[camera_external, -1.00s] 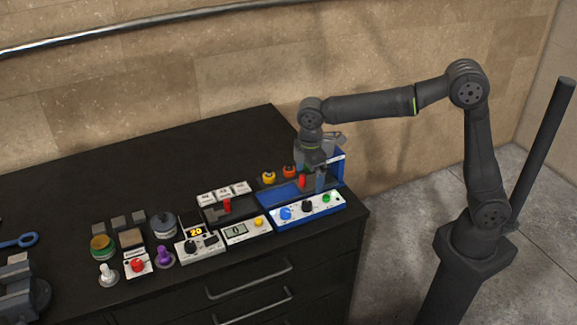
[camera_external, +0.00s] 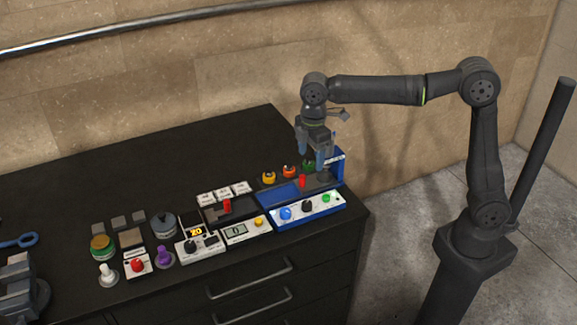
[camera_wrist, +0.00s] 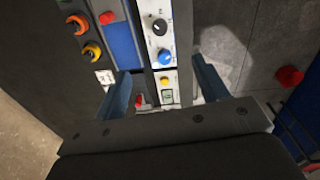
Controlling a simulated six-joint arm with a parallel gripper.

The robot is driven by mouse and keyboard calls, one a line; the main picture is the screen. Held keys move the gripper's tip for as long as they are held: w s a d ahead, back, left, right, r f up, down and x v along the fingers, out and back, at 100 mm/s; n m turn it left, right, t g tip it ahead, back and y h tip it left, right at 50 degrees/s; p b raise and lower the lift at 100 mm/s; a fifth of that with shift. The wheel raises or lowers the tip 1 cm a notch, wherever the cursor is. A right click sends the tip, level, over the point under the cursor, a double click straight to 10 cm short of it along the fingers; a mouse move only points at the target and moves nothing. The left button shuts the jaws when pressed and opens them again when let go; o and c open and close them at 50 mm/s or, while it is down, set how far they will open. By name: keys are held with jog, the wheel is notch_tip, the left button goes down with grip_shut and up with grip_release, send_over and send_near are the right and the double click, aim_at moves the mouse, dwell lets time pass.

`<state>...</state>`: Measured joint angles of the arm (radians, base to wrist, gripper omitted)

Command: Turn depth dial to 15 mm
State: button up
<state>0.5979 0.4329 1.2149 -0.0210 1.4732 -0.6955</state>
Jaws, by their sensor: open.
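A white panel with a blue edge (camera_external: 335,207) stands at the right front of the bench. It carries a black dial (camera_external: 307,206) between a blue knob (camera_external: 286,213) and a green button (camera_external: 326,198). In the wrist view the black dial (camera_wrist: 160,27) has small marks around it, too small to read. The blue knob (camera_wrist: 165,57) shows just below it. Which dial is the depth dial I cannot tell for sure. My gripper (camera_external: 311,160) is open and empty, above and behind the panel, apart from the dial. Both fingers (camera_wrist: 160,70) show in the wrist view.
A red-handled lever (camera_external: 302,181) stands behind the panel, with yellow (camera_external: 269,177) and orange (camera_external: 289,172) knobs at the back. The bench's back half is clear.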

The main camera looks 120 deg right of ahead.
jog(key=shift+a+f+n, duration=0.25)
jog(key=shift+n, duration=0.15)
jog(key=shift+c, duration=1.1)
send_near(308, 202)
notch_tip(308, 202, down, 9)
jog(key=shift+w+r, duration=0.1)
jog(key=shift+r, duration=0.1)
jog(key=c, duration=1)
